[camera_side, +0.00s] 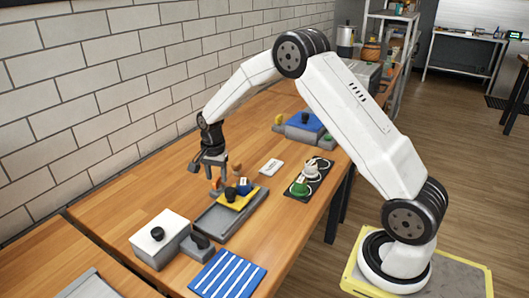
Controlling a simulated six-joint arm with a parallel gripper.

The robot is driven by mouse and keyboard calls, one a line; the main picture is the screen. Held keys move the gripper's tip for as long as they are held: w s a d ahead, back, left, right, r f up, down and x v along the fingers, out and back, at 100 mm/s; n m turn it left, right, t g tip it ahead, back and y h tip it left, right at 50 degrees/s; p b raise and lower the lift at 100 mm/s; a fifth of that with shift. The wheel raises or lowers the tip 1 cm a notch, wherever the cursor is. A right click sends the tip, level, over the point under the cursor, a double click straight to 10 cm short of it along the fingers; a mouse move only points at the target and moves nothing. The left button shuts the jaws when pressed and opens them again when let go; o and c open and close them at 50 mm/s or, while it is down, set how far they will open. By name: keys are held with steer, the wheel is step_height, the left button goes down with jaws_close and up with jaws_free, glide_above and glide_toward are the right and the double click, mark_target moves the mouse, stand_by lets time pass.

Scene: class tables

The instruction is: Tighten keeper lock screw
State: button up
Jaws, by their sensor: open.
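My gripper (215,177) hangs from my white arm, fingers pointing down, over the wooden table. It is open, above and beside the left end of a yellow block (240,200) on a grey tray (217,222). Small dark blue and black knob-like parts (243,186) stand on the yellow block. A small orange piece (215,184) shows close to the fingertips; I cannot tell whether they touch it. I cannot make out which part is the keeper lock screw at this size.
A white-topped box with a black knob (159,240) and a blue striped cloth (228,275) lie in front. A black tray (309,180) holds green and white items to the right. A blue-topped box (303,126) stands farther back. The wood left of my gripper is clear.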

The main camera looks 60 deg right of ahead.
mark_target(217, 178)
steer(key=shift+r, duration=3.05)
steer(key=o, duration=0.6)
steer(key=n, duration=0.4)
steer(key=shift+n, duration=0.4)
steer(key=n, duration=1.3)
steer(key=shift+f, duration=0.1)
steer(key=shift+f, duration=3.85)
